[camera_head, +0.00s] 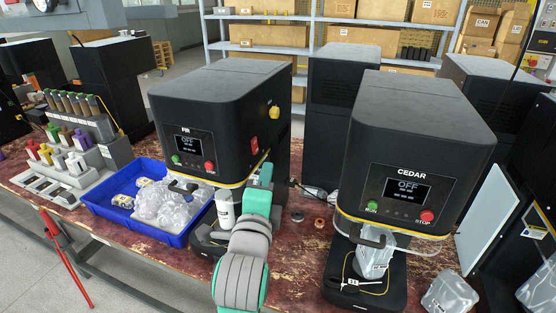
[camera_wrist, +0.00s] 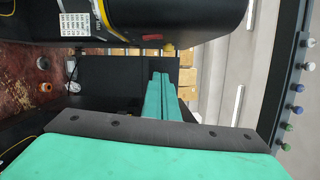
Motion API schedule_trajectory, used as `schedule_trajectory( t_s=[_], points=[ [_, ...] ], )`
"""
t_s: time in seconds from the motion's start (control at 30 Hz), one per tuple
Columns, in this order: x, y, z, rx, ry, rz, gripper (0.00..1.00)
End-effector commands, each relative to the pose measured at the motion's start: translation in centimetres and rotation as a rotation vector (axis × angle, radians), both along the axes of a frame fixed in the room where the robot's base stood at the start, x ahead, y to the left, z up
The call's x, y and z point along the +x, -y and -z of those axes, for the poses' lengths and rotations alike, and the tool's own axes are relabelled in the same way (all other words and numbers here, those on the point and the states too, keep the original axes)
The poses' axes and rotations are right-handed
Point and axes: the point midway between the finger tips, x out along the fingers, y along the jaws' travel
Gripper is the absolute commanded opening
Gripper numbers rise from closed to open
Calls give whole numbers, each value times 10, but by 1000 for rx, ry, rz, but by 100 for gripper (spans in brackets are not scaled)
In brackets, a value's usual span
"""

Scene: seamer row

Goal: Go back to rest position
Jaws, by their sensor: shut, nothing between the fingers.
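My gripper (camera_wrist: 160,78) shows in the wrist view as two teal fingers side by side, shut with nothing between them. In the head view my grey and teal arm rises from the bottom middle, and its teal end (camera_head: 262,178) is in front of the lower right side of the black FIR machine (camera_head: 215,105). I cannot tell there whether it touches the machine. A white cylindrical container (camera_head: 225,208) stands under the FIR machine, partly hidden by my arm. The FIR screen reads OFF.
The CEDAR machine (camera_head: 415,140), also reading OFF, stands to the right with a clear pouch (camera_head: 372,262) under it. A blue tray (camera_head: 165,233) of clear pouches is at left, beside a rack of bottles (camera_head: 75,150). Shelves with boxes (camera_head: 270,35) stand behind.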

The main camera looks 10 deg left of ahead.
Motion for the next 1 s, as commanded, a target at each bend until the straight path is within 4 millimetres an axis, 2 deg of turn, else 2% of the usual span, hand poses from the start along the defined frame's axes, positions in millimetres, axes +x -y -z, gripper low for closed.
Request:
schedule_trajectory(
  t_s=[0.17,0.47,0.77,1.0],
  points=[
    [0,12,31,-121,8,17,0],
    [-15,46,118,-471,37,37,0],
    [-53,81,201,-789,46,29,0],
    [-100,108,260,-1008,41,9,0]
  ],
)
